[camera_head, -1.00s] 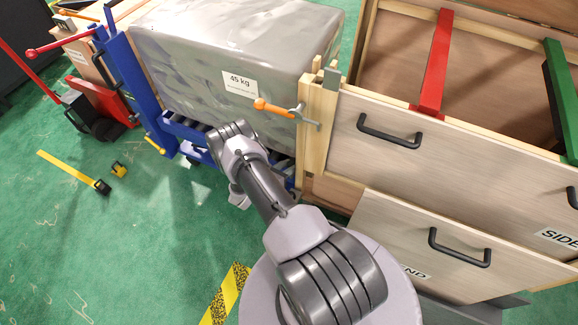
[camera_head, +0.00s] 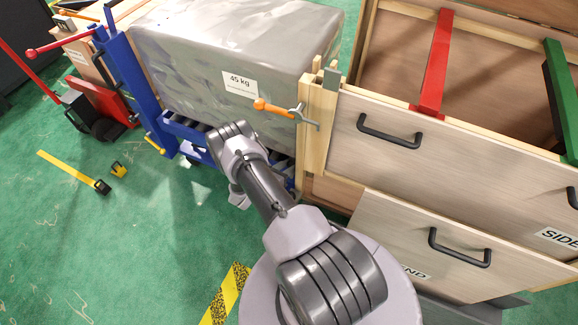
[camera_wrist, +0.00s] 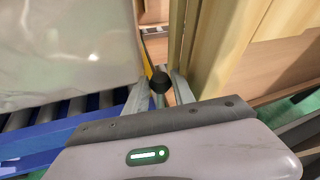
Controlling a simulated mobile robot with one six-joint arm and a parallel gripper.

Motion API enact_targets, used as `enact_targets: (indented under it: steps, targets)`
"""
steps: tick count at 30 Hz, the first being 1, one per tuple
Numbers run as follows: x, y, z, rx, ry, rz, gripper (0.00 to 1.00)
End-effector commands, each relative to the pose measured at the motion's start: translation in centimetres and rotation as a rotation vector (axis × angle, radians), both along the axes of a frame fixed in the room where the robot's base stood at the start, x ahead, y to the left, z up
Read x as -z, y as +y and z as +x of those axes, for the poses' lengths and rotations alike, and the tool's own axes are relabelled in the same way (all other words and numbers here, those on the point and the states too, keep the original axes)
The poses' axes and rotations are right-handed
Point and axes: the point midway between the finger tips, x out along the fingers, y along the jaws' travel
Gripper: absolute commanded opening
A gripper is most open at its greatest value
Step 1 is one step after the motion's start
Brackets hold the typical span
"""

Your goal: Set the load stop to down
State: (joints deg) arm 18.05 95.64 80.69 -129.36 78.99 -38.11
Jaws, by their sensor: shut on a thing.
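In the wrist view my gripper (camera_wrist: 159,90) has its two fingers closed around a small black knob (camera_wrist: 160,79). A thin yellow bar (camera_wrist: 146,56) rises from beside the knob, in the gap between the wrapped load and a wooden post. I take the bar and knob to be the load stop's lever; its lower part is hidden. In the head view my arm covers this spot, and neither the gripper's fingers nor the knob can be made out.
The grey wrapped 45 kg load (camera_head: 240,45) sits on a blue roller lift (camera_head: 185,130). An orange-handled clamp (camera_head: 272,108) is on the crate's post (camera_head: 318,125). The open wooden crate (camera_head: 430,150) stands right. A wooden panel with a handle (camera_head: 460,245) is in front.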

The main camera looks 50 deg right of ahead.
Motion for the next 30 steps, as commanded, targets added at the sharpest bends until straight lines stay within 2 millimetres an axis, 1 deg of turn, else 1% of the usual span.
enact_targets:
  steps: [11, 13, 18, 21, 24, 30]
  targets:
    - [0.1, 0.0, 0.0, -0.001, 0.002, 0.001, 0.00]
    - [0.8, 0.0, 0.0, -0.001, 0.002, 0.001, 0.00]
    - [4.1, 0.1, -0.1, -0.001, 0.002, 0.001, 0.00]
    - [5.4, 0.1, 0.0, -0.001, 0.001, 0.001, 0.00]
    - [6.0, 0.1, -0.1, -0.001, 0.002, 0.002, 0.00]
    - [6.1, 0.1, -0.1, -0.003, 0.004, 0.004, 0.00]
